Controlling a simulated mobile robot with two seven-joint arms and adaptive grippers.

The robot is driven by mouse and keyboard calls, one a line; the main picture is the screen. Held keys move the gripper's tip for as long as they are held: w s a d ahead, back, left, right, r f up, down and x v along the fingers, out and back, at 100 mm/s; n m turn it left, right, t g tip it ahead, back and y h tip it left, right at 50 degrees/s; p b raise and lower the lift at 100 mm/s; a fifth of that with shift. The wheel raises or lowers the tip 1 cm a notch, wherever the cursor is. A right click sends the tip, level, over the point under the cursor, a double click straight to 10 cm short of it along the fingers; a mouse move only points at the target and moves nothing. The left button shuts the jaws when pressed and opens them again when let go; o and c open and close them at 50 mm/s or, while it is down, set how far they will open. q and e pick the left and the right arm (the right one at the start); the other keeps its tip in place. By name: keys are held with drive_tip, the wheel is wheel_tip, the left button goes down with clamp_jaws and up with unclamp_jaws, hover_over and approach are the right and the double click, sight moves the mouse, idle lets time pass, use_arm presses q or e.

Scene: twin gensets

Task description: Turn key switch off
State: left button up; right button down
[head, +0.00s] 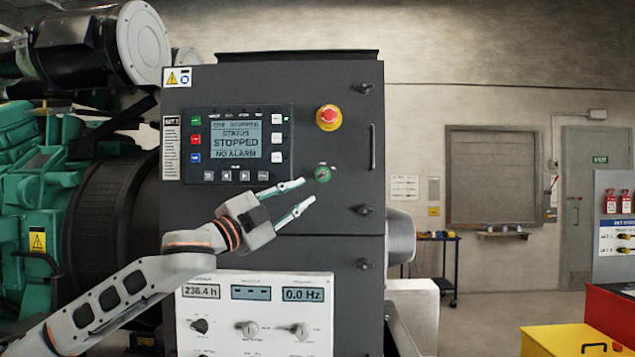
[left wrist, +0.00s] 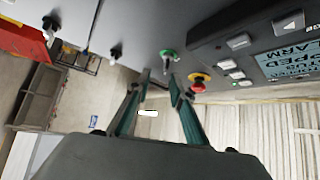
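The key switch (head: 323,174) is a small round green-rimmed piece on the dark control cabinet's face, below the red emergency stop. It also shows in the left wrist view (left wrist: 168,54), just beyond the fingertips. My left gripper (head: 306,191) comes in from the lower left, its two fingers apart with nothing between them. Its tips are just left of and below the switch in the head view. In the left wrist view the open fingers (left wrist: 160,76) point toward the switch. I cannot tell whether they touch it. The switch's exact turn position is too small to read. My right gripper is not in view.
A red emergency stop (head: 328,118) on a yellow ring sits above the switch. A controller screen (head: 236,140) reading "STOPPED" is to the left. Latches (head: 364,210) and a handle (head: 372,147) stick out on the right. A white panel (head: 255,312) with knobs is below.

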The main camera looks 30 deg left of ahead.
sight(318, 177)
use_arm(q)
drive_tip(key=w+r+p, duration=0.1)
drive_tip(key=w, duration=0.1)
drive_tip(key=w+r+p, duration=0.2)
drive_tip(key=w, duration=0.1)
drive_tip(key=shift+w+d+r, duration=0.3)
drive_tip(key=shift+r, duration=0.1)
drive_tip(key=shift+w+d, duration=0.1)
drive_tip(key=shift+w, duration=0.5)
clamp_jaws()
